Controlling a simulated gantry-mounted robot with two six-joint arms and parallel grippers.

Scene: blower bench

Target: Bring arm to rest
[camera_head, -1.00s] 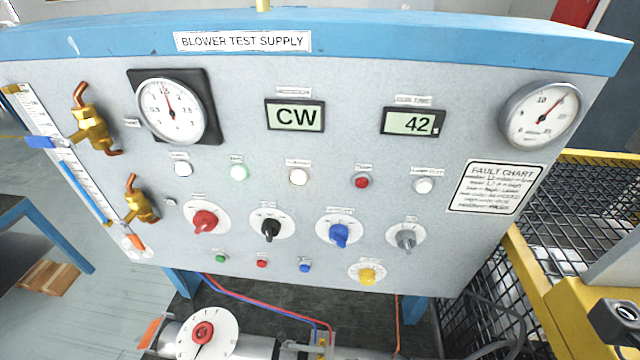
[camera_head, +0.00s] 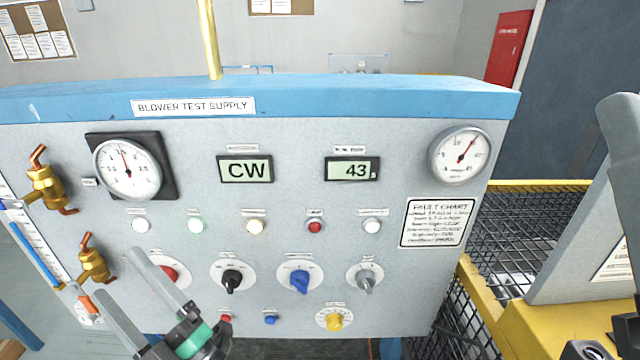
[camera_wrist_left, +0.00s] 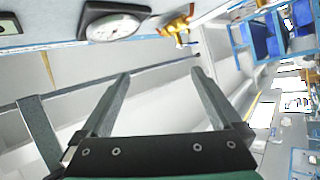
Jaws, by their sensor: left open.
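My left gripper (camera_head: 138,292) is at the lower left of the head view, in front of the panel's lower left part. Its two grey fingers are apart with nothing between them. They also stand apart and empty in the left wrist view (camera_wrist_left: 158,92). The gripper partly hides the red knob (camera_head: 170,273). The blower test supply panel (camera_head: 300,200) stands upright with a blue top edge. A grey arm part shows at the right edge of the head view; I cannot see the fingers of a right gripper.
The black knob (camera_head: 232,281), blue knob (camera_head: 299,281), grey knob (camera_head: 365,281) and yellow knob (camera_head: 334,321) sit on the panel. Brass valves (camera_head: 45,185) stick out at the left. A yellow-framed mesh fence (camera_head: 515,240) stands at the right.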

